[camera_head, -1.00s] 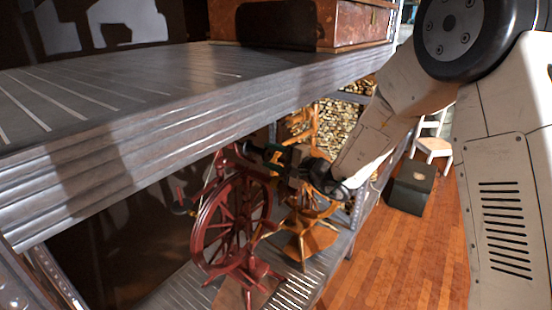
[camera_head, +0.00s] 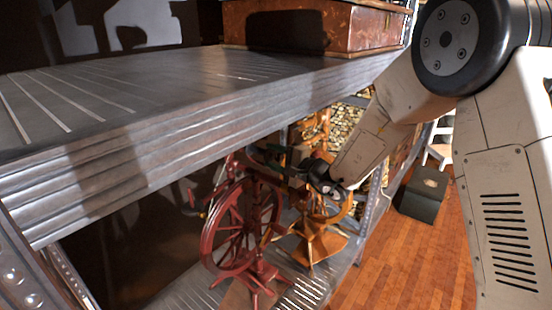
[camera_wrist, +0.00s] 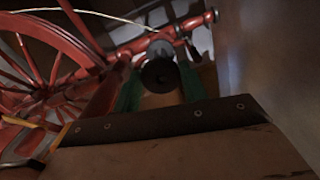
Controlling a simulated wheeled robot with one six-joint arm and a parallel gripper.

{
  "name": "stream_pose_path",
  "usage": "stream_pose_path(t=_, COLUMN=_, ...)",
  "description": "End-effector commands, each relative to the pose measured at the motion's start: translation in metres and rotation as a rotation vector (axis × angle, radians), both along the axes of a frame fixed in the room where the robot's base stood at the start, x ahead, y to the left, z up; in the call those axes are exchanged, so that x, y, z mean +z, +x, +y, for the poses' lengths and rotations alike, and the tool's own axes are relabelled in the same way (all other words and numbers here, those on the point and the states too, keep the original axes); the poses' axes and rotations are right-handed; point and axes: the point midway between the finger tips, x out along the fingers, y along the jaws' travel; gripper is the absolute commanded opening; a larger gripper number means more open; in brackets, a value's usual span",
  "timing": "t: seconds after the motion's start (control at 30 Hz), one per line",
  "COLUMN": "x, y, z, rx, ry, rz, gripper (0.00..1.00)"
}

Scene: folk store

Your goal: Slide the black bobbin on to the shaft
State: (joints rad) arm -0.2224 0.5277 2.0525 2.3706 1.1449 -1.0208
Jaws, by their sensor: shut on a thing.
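A black bobbin (camera_wrist: 159,73) sits end-on between the green fingertips of my gripper (camera_wrist: 160,88) in the wrist view. My gripper (camera_head: 273,160) is shut on it, close to the top of a red spinning wheel (camera_head: 240,228) in the head view. The wheel's spokes and red frame (camera_wrist: 45,75) fill the left of the wrist view. A red bar (camera_wrist: 185,27) crosses behind the bobbin, with dark pieces at its right end. I cannot clearly make out the shaft, and the bobbin's far end is hidden.
A thick grey shelf (camera_head: 150,125) runs above the wheel, close over my arm. A brown wheel-like stand (camera_head: 312,240) is just right of the red wheel, under my wrist. A dark box (camera_head: 425,195) stands on the wooden floor (camera_head: 405,255). A chest (camera_head: 320,25) is on top.

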Motion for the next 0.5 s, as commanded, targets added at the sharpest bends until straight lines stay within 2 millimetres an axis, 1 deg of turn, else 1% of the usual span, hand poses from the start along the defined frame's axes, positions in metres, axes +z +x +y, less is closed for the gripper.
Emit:
stream_pose_path(t=0.17, x=-0.0001, y=-0.0001, z=0.0001, rx=0.000, ry=0.000, rz=0.000, gripper=0.29)
stream_pose_path(t=0.2, x=-0.0001, y=-0.0001, z=0.0001, rx=0.000, ry=0.000, rz=0.000, gripper=0.45)
stream_pose_path(t=0.27, x=0.0000, y=-0.0001, z=0.0001, rx=0.000, ry=0.000, rz=0.000, gripper=0.62)
stream_pose_path(t=0.3, x=-0.0001, y=-0.0002, z=0.0000, rx=0.000, ry=-0.001, rz=0.001, gripper=0.68)
stream_pose_path(t=0.5, x=-0.0010, y=-0.0005, z=-0.0004, rx=0.000, ry=-0.001, rz=0.002, gripper=0.68)
